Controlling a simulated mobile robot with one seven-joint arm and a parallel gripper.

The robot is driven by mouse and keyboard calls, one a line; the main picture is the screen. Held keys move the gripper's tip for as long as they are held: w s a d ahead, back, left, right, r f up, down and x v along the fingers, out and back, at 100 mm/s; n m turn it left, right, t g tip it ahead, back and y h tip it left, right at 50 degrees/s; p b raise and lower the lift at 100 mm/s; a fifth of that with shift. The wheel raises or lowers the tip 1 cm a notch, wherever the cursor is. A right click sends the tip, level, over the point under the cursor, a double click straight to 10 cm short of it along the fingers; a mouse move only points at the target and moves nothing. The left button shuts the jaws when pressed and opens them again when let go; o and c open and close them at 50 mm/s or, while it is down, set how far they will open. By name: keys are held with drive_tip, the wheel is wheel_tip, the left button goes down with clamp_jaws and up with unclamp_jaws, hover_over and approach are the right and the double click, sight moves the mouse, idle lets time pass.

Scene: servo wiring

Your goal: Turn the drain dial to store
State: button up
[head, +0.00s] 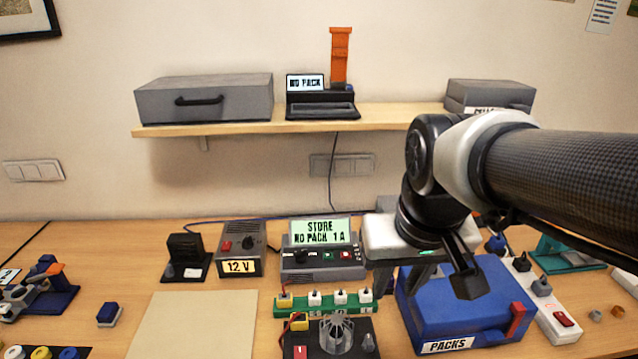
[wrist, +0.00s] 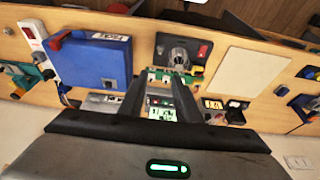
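The charger unit (head: 318,262) stands at the back of the table. Its screen (head: 319,232) reads "STORE NO PACK 1 A", and a dark dial (head: 301,256) sits on its front panel. A dark base in front carries a finned metal cylinder (head: 337,334), a red switch (head: 300,352) and a grey knob (head: 368,343). I cannot read which knob is the drain dial. My gripper (head: 402,285) is open and empty, above the table right of the charger. In the wrist view, the charger (wrist: 160,101) shows between my spread fingers (wrist: 157,84), with the finned cylinder (wrist: 179,56) beyond.
A blue PACKS case (head: 455,300) stands below and right of my gripper. A bare beige mat (head: 195,325) leaves free room at front left.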

sight(370, 343)
drive_tip(key=w+f+g, duration=0.4)
drive_tip(key=w+f, duration=0.4)
wheel_tip(370, 343, down, 17)
drive_tip(key=shift+s+r+b, duration=0.15)
drive_tip(key=shift+b, duration=0.35)
clamp_jaws()
